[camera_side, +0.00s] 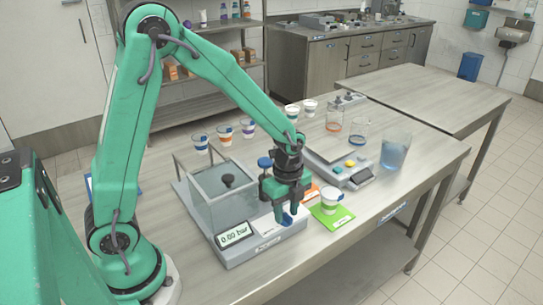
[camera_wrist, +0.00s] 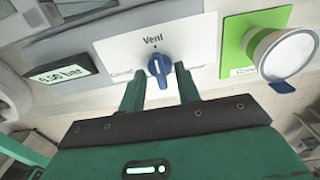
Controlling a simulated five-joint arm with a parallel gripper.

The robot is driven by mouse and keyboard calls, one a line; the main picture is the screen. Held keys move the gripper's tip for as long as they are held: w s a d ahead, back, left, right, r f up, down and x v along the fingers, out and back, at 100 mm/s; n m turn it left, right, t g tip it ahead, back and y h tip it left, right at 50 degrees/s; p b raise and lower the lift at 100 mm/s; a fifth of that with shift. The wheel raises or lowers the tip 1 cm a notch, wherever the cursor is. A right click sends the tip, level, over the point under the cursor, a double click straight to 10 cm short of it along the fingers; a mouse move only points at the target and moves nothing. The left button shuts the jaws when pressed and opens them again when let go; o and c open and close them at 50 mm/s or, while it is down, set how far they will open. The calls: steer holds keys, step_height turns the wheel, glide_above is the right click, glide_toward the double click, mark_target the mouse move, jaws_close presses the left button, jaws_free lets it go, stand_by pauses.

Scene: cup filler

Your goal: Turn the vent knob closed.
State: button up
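The blue vent knob (camera_wrist: 160,67) sits on a white panel (camera_wrist: 205,42) under the printed word "Vent". Its raised grip runs nearly up and down in the wrist view, slightly tilted. In the side view the knob (camera_side: 288,219) shows below my gripper (camera_side: 284,207) at the front of the grey unit. In the wrist view my gripper's two green fingers (camera_wrist: 159,82) are apart, one on each side of the knob, with visible gaps. Their tips are about level with it. I cannot tell their exact height above the panel.
A pressure display (camera_side: 234,234) is left of the knob. A clear chamber (camera_side: 222,197) with a black-knobbed lid stands behind it. A white cup (camera_side: 330,202) on a green card (camera_side: 333,217) is close on the right. A scale (camera_side: 340,170), beakers and several cups stand farther back.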

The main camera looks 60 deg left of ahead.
steer(key=shift+f, duration=0.1)
steer(key=shift+c, duration=0.4)
jaws_close()
steer(key=shift+n, duration=0.4)
steer(key=n, duration=0.8)
steer(key=shift+n, duration=0.3)
steer(key=n, duration=0.4)
steer(key=shift+n, duration=2.3)
